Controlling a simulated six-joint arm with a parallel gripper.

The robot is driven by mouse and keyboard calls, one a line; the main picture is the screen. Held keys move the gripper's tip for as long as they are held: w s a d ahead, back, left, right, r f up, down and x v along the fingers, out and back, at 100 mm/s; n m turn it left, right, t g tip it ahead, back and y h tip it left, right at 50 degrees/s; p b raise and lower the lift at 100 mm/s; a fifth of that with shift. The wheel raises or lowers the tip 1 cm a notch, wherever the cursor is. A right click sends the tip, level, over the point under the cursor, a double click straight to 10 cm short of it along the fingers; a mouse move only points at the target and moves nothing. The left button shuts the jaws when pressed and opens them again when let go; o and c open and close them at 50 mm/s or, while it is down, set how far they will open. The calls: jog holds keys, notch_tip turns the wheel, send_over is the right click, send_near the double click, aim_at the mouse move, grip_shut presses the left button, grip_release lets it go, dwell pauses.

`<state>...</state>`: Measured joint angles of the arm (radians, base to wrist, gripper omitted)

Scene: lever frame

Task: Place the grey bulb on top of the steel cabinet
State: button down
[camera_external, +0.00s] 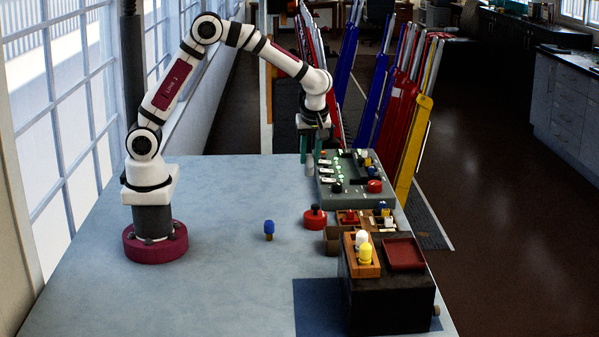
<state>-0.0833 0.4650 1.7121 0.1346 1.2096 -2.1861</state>
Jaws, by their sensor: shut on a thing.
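My gripper (311,158) points down at the far side of the table, at the left edge of the grey-green panel. Its teal fingers are shut on a small grey thing, which appears to be the grey bulb (309,169). The bulb's lower part shows below the fingertips; whether it touches the table is unclear. The dark box at the front right appears to be the steel cabinet (390,296). On its top stand a wooden holder (349,262) with a white bulb (362,238) and a yellow bulb (365,254), and a dark red tray (404,253).
The panel (352,196) carries levers, lights and a red button. A red button base (315,219), a blue bulb (269,229) and a brown sorting box (341,232) with several small things lie between gripper and cabinet. The table's left middle is clear.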

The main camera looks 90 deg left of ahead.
jog(key=s+a+f+n+g+h, duration=0.2)
jog(key=s+a+f+n+g, duration=0.1)
jog(key=s+a+n, duration=0.85)
jog(key=s+a+f, duration=0.1)
jog(key=a+f, duration=0.2)
jog(key=a, duration=0.1)
jog(key=s+a+f+m, duration=0.1)
jog(key=a+f, duration=0.3)
jog(key=a+f+m, duration=0.1)
jog(key=a+f, duration=0.2)
jog(key=a, duration=0.1)
jog(key=shift+s+f, duration=0.4)
jog(key=shift+a, duration=0.1)
jog(key=shift+f, duration=0.1)
jog(key=c, duration=0.7)
grip_release()
jog(key=shift+o, duration=0.2)
